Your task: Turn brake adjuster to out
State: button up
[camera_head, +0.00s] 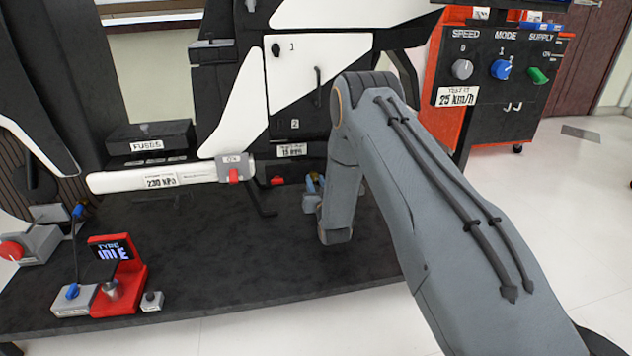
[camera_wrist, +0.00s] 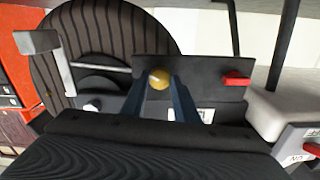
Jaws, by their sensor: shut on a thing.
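A round brass-yellow knob (camera_wrist: 159,79), which I take for the brake adjuster, sits on a dark panel (camera_wrist: 205,92) in the wrist view. My gripper (camera_wrist: 160,84) has a blue-grey finger on each side of it and is shut on it. In the head view my gripper (camera_head: 313,186) is low beside the white-and-black chassis, largely hidden by my arm; a bit of brass shows there. A white label (camera_wrist: 206,115) by the knob is mostly covered, so its text and the knob's setting cannot be read.
A red lever (camera_wrist: 237,78) is right of the knob on the same panel. A ribbed dark disc (camera_wrist: 100,45) stands behind.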

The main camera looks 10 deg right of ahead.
jog(key=n+p, duration=0.3)
jog(key=n, duration=0.2)
jog(key=shift+r, duration=0.1)
jog(key=n+p, duration=0.3)
jog(key=n, duration=0.3)
jog(key=shift+n, duration=0.4)
jog(key=n+p, duration=0.2)
jog(key=n, duration=0.3)
jog(key=n+p, duration=0.1)
jog(key=n, duration=0.4)
jog(key=shift+n, duration=0.3)
jog(key=o, duration=1.1)
jog(key=shift+c, duration=0.2)
jog(key=shift+s, duration=0.1)
